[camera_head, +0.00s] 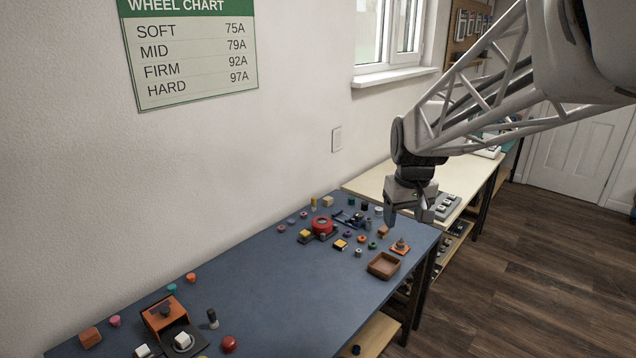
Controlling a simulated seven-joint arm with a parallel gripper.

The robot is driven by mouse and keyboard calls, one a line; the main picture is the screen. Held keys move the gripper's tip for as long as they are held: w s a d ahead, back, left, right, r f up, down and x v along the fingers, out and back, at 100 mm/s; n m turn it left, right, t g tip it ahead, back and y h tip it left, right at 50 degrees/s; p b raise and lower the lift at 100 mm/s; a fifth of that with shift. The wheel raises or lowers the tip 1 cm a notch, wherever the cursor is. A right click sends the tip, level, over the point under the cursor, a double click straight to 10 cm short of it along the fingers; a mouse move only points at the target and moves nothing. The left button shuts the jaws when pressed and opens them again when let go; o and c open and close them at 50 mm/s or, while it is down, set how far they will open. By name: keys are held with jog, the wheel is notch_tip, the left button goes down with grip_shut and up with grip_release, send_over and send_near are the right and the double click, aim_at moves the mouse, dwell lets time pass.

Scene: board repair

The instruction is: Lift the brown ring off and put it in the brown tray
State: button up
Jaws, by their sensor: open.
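The brown tray (371,270) is a shallow square box near the right front edge of the blue table. Just behind and right of it stands a small post on an orange-brown square base (396,251), with a greyish-brown stacked shape (400,243) on it. I cannot tell for sure whether that shape is the brown ring; it is too small. My gripper (408,217) is open and empty, pointing down above the table's right end, higher than the post and tray. The two fingers are apart with nothing between them.
A red round part (322,225), a small brown block (383,231) and several small coloured pieces crowd the table behind the tray. An orange box (163,314) and other pieces stand at the near left. The table's middle (270,280) is clear.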

jog(key=w+d+f, duration=0.3)
jog(key=w, duration=0.7)
jog(key=n+g, duration=0.2)
jog(key=n, duration=0.1)
send_over(401, 240)
notch_tip(401, 240, down, 25)
jog(key=shift+w+f, duration=0.2)
jog(key=shift+f, duration=0.15)
jog(key=shift+f, duration=1.25)
jog(key=shift+d+f, duration=0.1)
jog(key=shift+f, duration=2.5)
